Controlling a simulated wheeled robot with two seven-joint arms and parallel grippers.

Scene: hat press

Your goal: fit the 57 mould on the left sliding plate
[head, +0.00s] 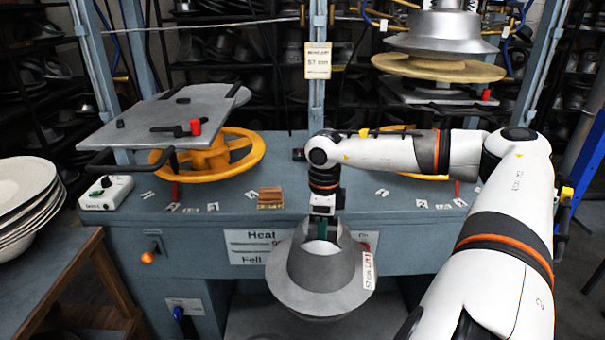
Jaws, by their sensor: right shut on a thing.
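The grey metal hat mould (322,268), with a wide round brim and a white tag that seems to read 57, hangs in front of the press bench. My right gripper (322,228) is above it and shut on its upper part; the fingertips are partly hidden by the mould. The left sliding plate (150,122) is a flat grey plate at the left with black handles and a red-knobbed black lever on top. No mould stands on it. The mould is apart from it, lower and to the right. My left gripper is out of view.
A yellow handwheel (235,150) sits under the left plate. A blue-grey post (317,90) with a 57 cm sign stands mid-bench. At the right, a grey mould (440,35) hangs over a tan disc (438,68). White bowls (25,195) are stacked at far left.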

